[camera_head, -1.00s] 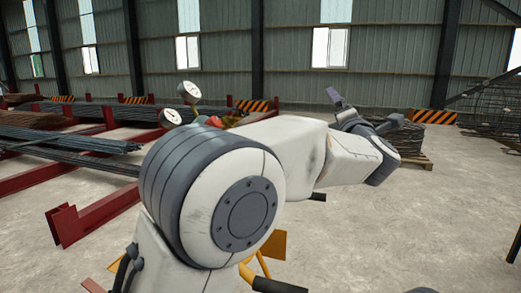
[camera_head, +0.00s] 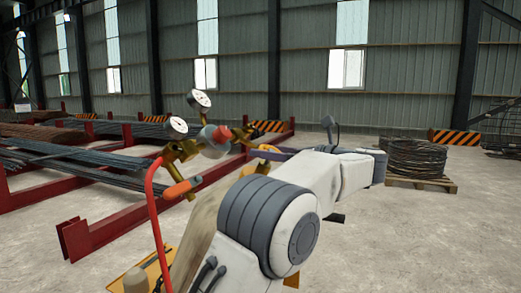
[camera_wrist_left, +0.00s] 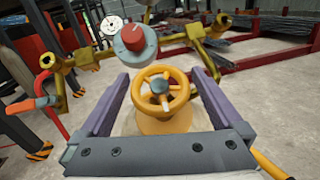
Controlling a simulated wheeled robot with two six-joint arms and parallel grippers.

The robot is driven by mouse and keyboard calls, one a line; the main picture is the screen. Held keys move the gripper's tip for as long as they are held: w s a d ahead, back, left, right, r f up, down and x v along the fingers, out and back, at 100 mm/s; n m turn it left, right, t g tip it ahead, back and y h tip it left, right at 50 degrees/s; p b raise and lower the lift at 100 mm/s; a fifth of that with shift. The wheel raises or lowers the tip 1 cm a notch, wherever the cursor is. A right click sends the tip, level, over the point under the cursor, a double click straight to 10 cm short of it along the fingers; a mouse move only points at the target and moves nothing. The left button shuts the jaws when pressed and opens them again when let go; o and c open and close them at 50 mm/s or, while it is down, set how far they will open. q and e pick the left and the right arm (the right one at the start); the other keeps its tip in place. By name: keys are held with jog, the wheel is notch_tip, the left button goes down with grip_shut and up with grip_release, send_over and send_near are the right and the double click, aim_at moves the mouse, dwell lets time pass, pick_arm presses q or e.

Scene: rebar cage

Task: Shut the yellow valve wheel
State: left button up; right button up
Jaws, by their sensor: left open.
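The yellow valve wheel (camera_wrist_left: 178,87) shows in the left wrist view, with a grey-green hub and a yellow body below it. In the head view, a small yellow-orange part of the wheel (camera_head: 268,148) shows by a finger; my arm hides most of the fitting. My left gripper (camera_wrist_left: 160,76) is open, with one finger on each side of the wheel. I see gaps between the fingers and the rim; I cannot tell the depth. The left gripper also shows in the head view (camera_head: 297,139). My right gripper is not in view.
A red knob (camera_wrist_left: 132,38) on a grey regulator stands just beyond the wheel, between brass pipes (camera_wrist_left: 84,59). Two gauges (camera_head: 199,100) stand above it. An orange-handled lever (camera_head: 180,188) and red hose (camera_head: 154,215) are left. A wire coil (camera_head: 415,158) sits on a pallet behind.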

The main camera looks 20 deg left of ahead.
pick_arm(q)
jog(key=shift+x, duration=1.6)
